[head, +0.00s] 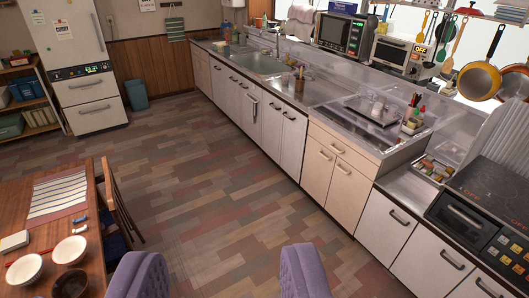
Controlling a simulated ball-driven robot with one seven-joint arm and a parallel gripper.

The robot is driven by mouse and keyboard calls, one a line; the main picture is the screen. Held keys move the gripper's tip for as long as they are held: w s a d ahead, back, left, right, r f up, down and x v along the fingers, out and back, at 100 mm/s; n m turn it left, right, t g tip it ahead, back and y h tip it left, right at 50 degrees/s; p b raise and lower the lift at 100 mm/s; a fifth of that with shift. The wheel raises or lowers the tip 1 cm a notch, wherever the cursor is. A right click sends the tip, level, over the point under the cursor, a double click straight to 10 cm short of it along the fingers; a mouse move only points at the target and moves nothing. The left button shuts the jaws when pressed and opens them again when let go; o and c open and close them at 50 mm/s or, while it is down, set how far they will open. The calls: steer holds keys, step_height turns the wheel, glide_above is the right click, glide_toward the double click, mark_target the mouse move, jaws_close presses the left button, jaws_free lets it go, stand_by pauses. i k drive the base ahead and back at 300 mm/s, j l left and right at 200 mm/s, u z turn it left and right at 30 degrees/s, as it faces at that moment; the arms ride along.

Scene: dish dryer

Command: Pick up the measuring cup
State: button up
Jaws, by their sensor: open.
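My gripper (222,254) shows at the bottom edge as two purple fingers, spread wide apart with only floor between them. It is open and empty, far from the counter. I cannot pick out the measuring cup for certain. A small pale item (377,109), too small to identify, sits in the clear-sided dish dryer (333,116) on the right part of the counter.
A table (92,232) with bowls and a wooden chair stands at the lower left. Cabinets run along the counter (300,100), with a sink (258,64) and a stove (495,190). A fridge (90,60) stands at the back left. The middle floor is clear.

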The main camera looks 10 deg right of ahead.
mark_target(285, 75)
steer(key=i+z, duration=0.2)
steer(key=i, duration=3.15)
steer(key=i+u, duration=0.1)
steer(key=i, duration=0.7)
steer(key=i+l, duration=0.15)
steer(key=i, duration=0.6)
steer(key=i+l+u, duration=0.1)
steer(key=i+u, duration=0.2)
steer(key=i+l+u, duration=0.25)
steer(key=i, duration=0.25)
steer(key=i+l+u, duration=0.15)
steer(key=i+u, duration=0.15)
steer(key=i, duration=0.05)
